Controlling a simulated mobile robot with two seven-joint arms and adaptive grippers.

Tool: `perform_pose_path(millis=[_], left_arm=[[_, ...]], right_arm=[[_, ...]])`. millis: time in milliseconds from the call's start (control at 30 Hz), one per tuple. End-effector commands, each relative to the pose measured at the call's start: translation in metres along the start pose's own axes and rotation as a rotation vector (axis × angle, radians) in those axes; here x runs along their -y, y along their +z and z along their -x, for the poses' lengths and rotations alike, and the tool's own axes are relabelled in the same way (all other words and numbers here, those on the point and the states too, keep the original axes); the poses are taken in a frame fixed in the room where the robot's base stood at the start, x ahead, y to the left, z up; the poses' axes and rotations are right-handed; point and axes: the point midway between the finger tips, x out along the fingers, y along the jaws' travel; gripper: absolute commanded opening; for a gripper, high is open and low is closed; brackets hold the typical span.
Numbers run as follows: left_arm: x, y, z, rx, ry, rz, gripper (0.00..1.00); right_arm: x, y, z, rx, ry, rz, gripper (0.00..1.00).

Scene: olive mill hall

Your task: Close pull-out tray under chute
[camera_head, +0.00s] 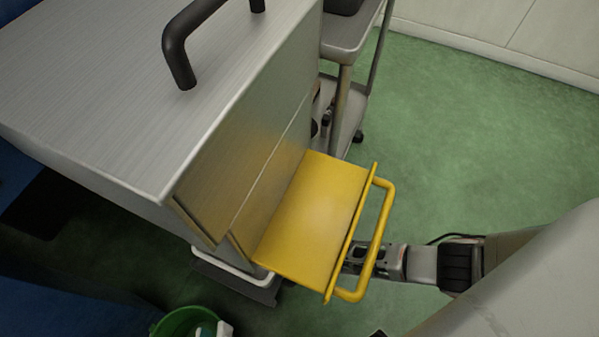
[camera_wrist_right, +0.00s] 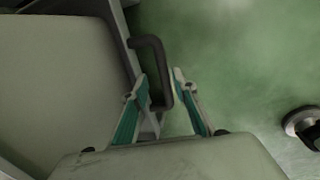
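The pull-out tray (camera_head: 315,215) is a yellow sheet-metal tray, standing out from the front of the grey metal housing (camera_head: 95,90). Its yellow bar handle (camera_head: 383,235) is on the outer edge, facing right.
A grey cart (camera_head: 345,45) on casters stands behind the tray. A green bucket (camera_head: 180,322) sits on the floor at the bottom. A black handle (camera_head: 178,55) rises from the housing top. Green floor (camera_head: 480,130) to the right is clear. A round caster-like object (camera_wrist_right: 303,125) shows in the right wrist view.

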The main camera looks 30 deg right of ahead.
Motion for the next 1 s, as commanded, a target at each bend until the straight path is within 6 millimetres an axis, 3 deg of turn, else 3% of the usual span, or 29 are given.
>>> perform_pose_path(millis=[367, 1000], left_arm=[[-0.001, 0.001, 0.000, 0.001, 0.001, 0.001, 0.21], [-0.001, 0.000, 0.000, -0.001, 0.001, 0.001, 0.21]], right_arm=[[0.001, 0.000, 0.017, 0.000, 0.000, 0.001, 0.28], [-0.001, 0.000, 0.106, -0.001, 0.001, 0.001, 0.28]])
